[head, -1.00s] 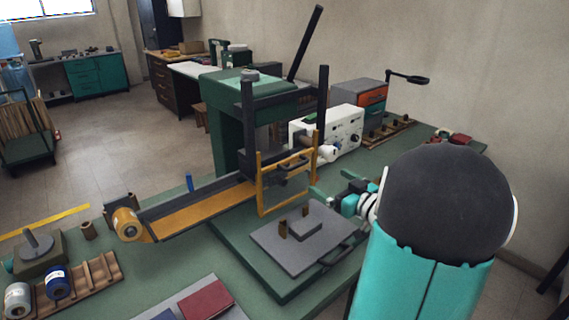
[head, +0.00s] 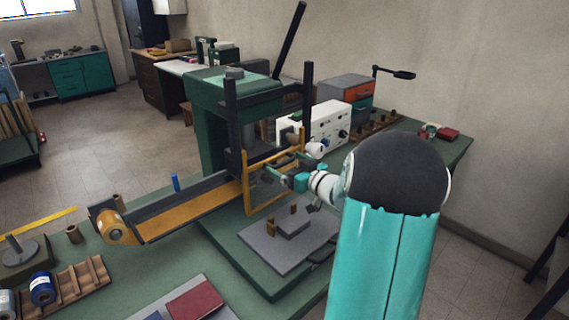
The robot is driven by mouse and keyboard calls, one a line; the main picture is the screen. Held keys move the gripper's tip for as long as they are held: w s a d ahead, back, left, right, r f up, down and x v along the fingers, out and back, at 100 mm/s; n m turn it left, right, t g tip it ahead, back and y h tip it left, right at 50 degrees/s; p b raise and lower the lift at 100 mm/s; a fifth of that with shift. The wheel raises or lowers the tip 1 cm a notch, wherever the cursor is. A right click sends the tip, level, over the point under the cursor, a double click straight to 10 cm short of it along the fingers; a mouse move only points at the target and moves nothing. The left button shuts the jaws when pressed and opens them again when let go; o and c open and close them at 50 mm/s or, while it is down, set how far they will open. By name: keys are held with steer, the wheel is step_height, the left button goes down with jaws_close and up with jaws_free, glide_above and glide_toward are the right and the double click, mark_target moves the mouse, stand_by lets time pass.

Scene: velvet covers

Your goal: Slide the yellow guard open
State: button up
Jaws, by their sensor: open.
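The yellow guard (head: 247,198) is an upright frame with a clear pane on the front of the green press (head: 211,113). It stands between two dark posts, above the grey bed plate (head: 262,249). A dark bar handle shows on its front. My gripper (head: 287,176) is at the guard's front, by the handle, with its jaws open. My arm comes in from the right. The jaws cover part of the handle, and I cannot tell whether they touch it or surround it.
A yellow-orange strip (head: 190,216) with a roll at its end runs left from the press. A white control box (head: 327,125) stands behind my gripper. A wooden rack (head: 75,285) with rolls is at the lower left.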

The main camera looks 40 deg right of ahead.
steer(key=shift+w, duration=0.9)
steer(key=c, duration=1)
step_height(320, 180, up, 15)
steer(key=shift+r, duration=0.2)
steer(key=shift+c, duration=0.2)
steer(key=o, duration=1)
steer(key=shift+o, duration=0.2)
steer(key=shift+f, duration=0.1)
